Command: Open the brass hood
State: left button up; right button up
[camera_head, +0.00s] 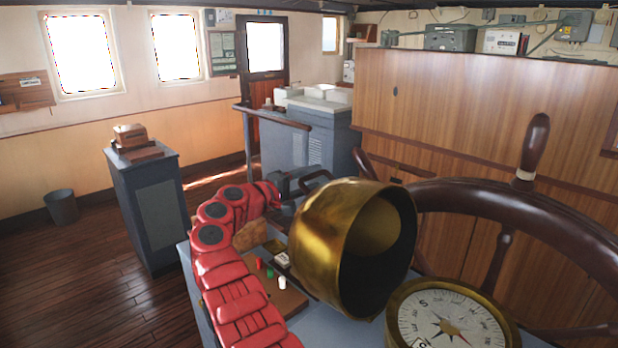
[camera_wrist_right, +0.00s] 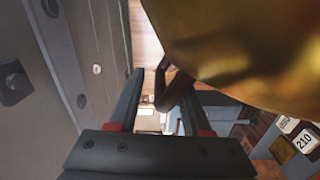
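The brass hood (camera_head: 328,235) is tipped back off the compass (camera_head: 450,322), with its hollow mouth facing right. The compass card is uncovered and plainly visible. In the right wrist view the hood (camera_wrist_right: 245,45) fills the upper right, very close to my right gripper (camera_wrist_right: 160,85). My left gripper is not in view.
A dark wooden steering wheel (camera_head: 480,200) stands close to the right of the hood and behind the compass. A grey cabinet (camera_head: 150,210) and a bin (camera_head: 61,206) stand at the left. Wooden floor (camera_head: 90,270) is clear between the bin and the front.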

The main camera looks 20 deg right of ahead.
jog(key=shift+r, duration=0.2)
jog(key=shift+r, duration=0.1)
jog(key=shift+a, duration=0.1)
jog(key=b+v, duration=0.5)
jog(key=v, duration=1.2)
